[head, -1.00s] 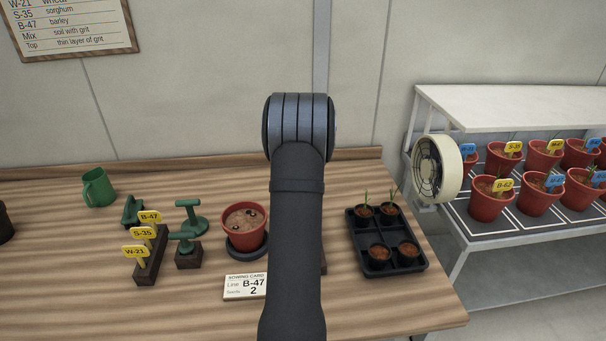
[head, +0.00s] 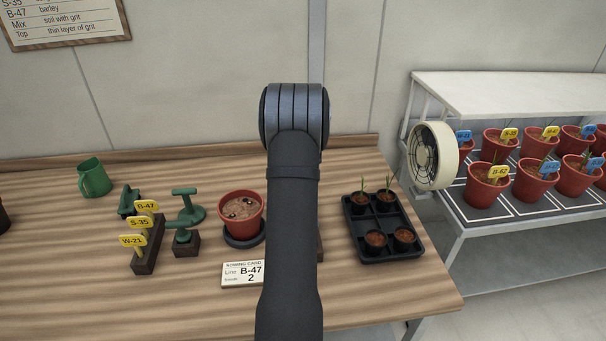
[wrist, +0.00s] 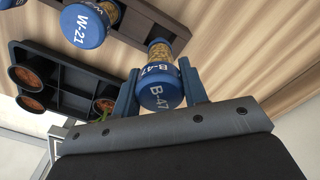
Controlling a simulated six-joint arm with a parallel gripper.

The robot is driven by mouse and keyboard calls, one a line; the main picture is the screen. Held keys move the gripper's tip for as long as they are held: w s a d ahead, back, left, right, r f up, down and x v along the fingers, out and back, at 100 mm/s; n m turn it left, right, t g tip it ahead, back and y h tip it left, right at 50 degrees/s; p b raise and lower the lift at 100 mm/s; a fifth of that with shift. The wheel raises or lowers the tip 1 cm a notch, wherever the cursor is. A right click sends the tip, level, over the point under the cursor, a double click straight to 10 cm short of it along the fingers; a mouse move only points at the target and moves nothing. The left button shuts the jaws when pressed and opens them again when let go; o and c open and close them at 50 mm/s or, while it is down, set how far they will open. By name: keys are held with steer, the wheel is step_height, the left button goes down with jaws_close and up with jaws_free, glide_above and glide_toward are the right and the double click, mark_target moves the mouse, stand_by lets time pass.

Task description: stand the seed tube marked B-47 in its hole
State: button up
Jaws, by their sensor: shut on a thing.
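In the wrist view my gripper (wrist: 158,68) is shut on the seed tube marked B-47 (wrist: 160,92), with one finger on each side. The tube has a blue cap with white lettering and a clear body of golden seeds. Its lower end is by the end of a dark tube rack (wrist: 135,25); I cannot tell whether it is in a hole. A blue-capped tube marked W-21 (wrist: 86,27) stands at the rack farther left. In the head view my arm hides my gripper, the tubes and nearly all of the rack.
A black tray of seedling pots (head: 352,240) stands right of my arm. A red pot (head: 243,228) on a dark saucer and a sowing card (head: 243,273) reading B-47 are to its left. Yellow labels on a block (head: 146,258) and green tools (head: 187,207) stand farther left.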

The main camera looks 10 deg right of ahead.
steer(key=shift+f, duration=0.2)
stand_by(0.3)
steer(key=shift+f, duration=2.05)
steer(key=o, duration=1.5)
steer(key=shift+o, duration=0.2)
steer(key=shift+r, duration=3.75)
